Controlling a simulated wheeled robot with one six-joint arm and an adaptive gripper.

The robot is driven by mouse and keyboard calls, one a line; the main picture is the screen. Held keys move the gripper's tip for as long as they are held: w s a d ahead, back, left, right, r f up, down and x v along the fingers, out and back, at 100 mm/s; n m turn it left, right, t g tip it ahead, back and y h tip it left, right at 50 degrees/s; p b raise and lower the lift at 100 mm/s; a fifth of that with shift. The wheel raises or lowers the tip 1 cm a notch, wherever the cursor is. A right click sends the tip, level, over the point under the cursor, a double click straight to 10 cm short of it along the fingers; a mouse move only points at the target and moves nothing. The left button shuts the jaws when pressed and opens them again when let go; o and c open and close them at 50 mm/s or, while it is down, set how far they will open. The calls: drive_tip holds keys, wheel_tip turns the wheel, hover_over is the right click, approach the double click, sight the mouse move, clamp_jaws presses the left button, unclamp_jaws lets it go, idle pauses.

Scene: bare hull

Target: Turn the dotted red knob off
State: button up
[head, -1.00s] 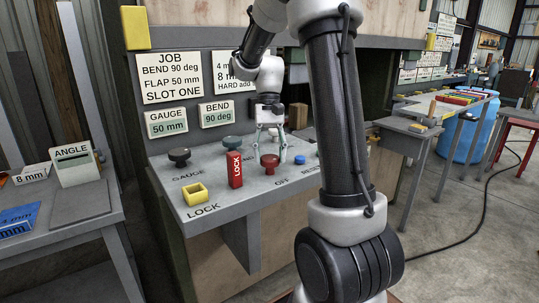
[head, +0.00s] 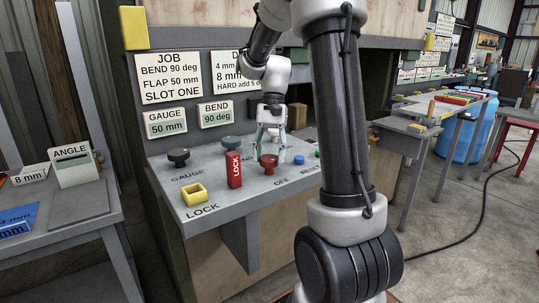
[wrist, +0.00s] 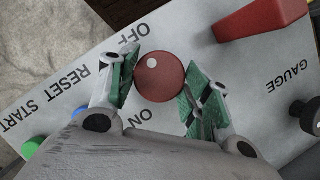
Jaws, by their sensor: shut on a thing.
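The red knob (head: 269,164) stands on the sloping grey panel (head: 217,210). In the wrist view the round red knob (wrist: 160,78) carries a white dot at its upper left, on the side toward the OFF lettering (wrist: 128,36). The ON lettering (wrist: 150,141) is below it. My gripper (head: 270,150) comes down over the knob from above. Its green-padded fingers (wrist: 160,92) stand on either side of the knob and are shut on it. The knob's lower sides are partly hidden by the pads.
A red LOCK block (head: 234,170) stands close left of the knob, with a yellow square socket (head: 194,193) further left. A dark gauge knob (head: 178,156) and a teal knob (head: 231,143) stand behind. A blue button (head: 299,160) sits to the right.

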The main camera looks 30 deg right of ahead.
drive_tip(key=o, duration=1)
drive_tip(key=v, duration=1.2)
drive_tip(key=shift+s, duration=0.1)
